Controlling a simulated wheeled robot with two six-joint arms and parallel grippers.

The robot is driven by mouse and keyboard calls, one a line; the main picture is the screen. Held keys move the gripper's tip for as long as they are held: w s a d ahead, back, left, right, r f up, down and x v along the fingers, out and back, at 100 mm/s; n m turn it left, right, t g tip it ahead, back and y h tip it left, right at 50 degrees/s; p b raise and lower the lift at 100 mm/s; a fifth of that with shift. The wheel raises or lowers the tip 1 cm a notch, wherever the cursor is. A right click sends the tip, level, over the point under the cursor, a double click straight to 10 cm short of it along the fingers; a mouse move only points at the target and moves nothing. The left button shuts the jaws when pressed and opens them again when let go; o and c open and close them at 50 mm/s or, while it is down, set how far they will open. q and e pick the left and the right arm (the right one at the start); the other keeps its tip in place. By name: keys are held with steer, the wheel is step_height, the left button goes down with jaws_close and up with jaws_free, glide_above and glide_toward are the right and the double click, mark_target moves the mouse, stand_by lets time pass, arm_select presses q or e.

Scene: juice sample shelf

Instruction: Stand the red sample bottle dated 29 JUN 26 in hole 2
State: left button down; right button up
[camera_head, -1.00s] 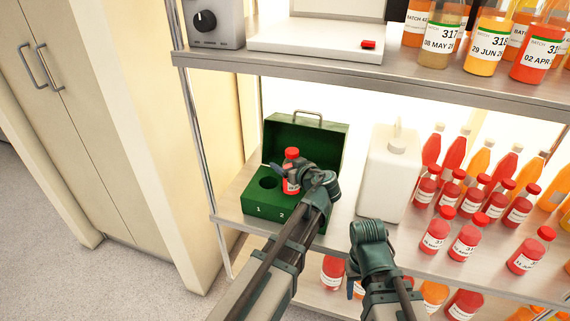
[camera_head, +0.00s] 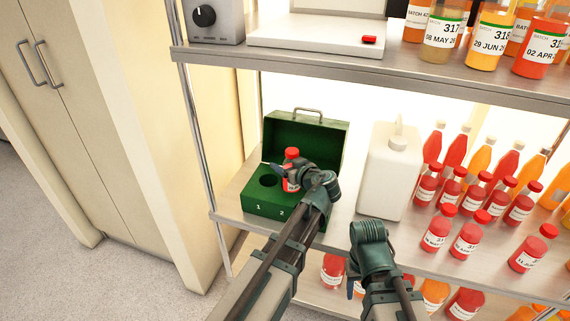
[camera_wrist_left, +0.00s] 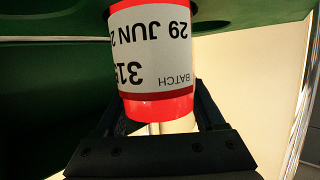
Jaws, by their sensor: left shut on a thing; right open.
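The red sample bottle (camera_head: 291,156) stands upright in the head view, at the right hole of the open green box (camera_head: 254,212), above the number 2. My left gripper (camera_head: 285,172) is shut on it. In the left wrist view the bottle (camera_wrist_left: 152,60) is between the fingers, and its upside-down label reads 29 JUN 2 and 31, the rest cut off. Its base is hidden, so I cannot tell how deep it sits. Hole 1 (camera_head: 268,181) is empty. My right gripper (camera_head: 354,289) is open, partly hidden by its arm, in front of the shelf.
A white jug (camera_head: 390,175) stands right of the box. Several red bottles (camera_head: 438,232) fill the shelf further right. The upper shelf edge (camera_head: 340,73) runs above the box. More bottles (camera_head: 333,268) stand on the shelf below.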

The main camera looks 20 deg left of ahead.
arm_select(q)
steer(key=shift+f+b, duration=0.45)
steer(key=shift+r, duration=0.1)
steer(key=shift+r+p, duration=2.25)
steer(key=shift+p, duration=0.15)
steer(key=shift+f+b, duration=2.35)
steer(key=shift+b, duration=0.05)
steer(key=shift+r, duration=0.1)
steer(key=shift+r+p, duration=2.25)
steer(key=shift+p, duration=0.1)
steer(key=shift+f+b, duration=0.75)
